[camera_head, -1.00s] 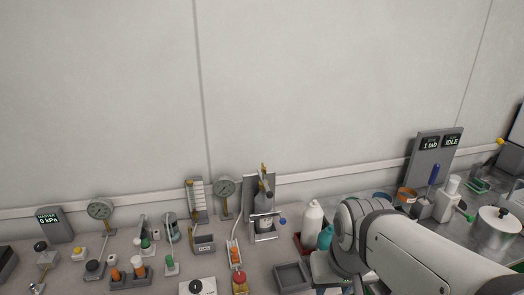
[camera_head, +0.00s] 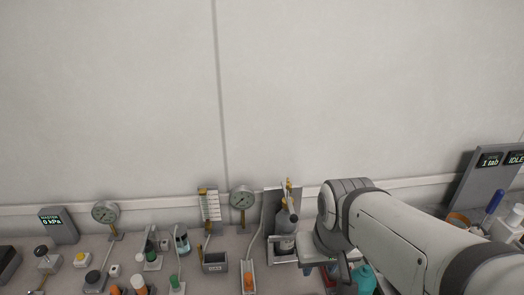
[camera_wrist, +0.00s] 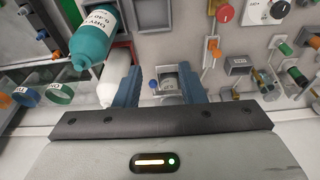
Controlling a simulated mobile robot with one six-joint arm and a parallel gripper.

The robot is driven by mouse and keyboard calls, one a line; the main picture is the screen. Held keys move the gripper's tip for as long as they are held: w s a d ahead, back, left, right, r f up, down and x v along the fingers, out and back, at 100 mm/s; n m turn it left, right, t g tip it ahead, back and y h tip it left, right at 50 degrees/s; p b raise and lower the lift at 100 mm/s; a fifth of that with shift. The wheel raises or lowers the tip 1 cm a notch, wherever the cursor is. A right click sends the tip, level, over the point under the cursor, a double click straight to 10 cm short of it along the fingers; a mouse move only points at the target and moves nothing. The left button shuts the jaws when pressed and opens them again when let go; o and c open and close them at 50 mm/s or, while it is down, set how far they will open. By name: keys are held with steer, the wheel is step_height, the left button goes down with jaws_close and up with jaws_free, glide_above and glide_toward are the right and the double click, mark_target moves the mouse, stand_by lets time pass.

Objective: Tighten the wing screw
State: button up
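A grey bottle (camera_head: 283,226) stands upright in a metal bracket (camera_head: 270,206) against the wall. In the wrist view the bracket (camera_wrist: 175,97) shows between the fingers, with a small blue knob (camera_wrist: 153,84) on its left side. This knob looks like the wing screw, though its wings are too small to make out. My gripper (camera_wrist: 160,70) is open and empty, its two blue fingers pointing toward the bracket. The knob lies between them in the picture, nearer the left finger; I cannot tell the depth gap. In the head view my arm hides the knob.
Gauges (camera_head: 242,199) line the wall.

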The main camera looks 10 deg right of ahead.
steer(key=shift+a, duration=0.2)
steer(key=shift+o, duration=0.4)
steer(key=shift+o, duration=0.7)
steer(key=shift+w+r, duration=0.1)
steer(key=shift+r, duration=0.1)
steer(key=o, duration=0.3)
steer(key=shift+w+a+r+n+p, duration=0.25)
steer(key=shift+w+r+n+p, duration=0.25)
steer(key=shift+w+r+n, duration=0.1)
steer(key=shift+w+a+r+n+p, duration=0.2)
steer(key=shift+w+r+n+p, duration=0.3)
steer(key=shift+r, duration=0.05)
steer(key=shift+o, duration=0.4)
steer(key=w+r+n+g+y+p, duration=0.1)
steer(key=w+r+n+p, duration=0.3)
steer(key=w, duration=0.3)
steer(key=shift+w+d+r+n+g, duration=0.2)
steer(key=shift+r+n+g, duration=0.1)
steer(key=shift+n, duration=0.2)
steer(key=n+g+y+p, duration=0.1)
steer(key=n+y+p, duration=0.3)
steer(key=n+p, duration=0.5)
glide_toward(288, 184)
steer(key=n+b, duration=0.2)
steer(key=shift+h, duration=0.3)
steer(key=x, duration=0.4)
steer(key=p+x, duration=0.1)
steer(key=x, duration=0.2)
steer(key=shift+a+f+p, duration=0.3)
steer(key=shift+a, duration=0.1)
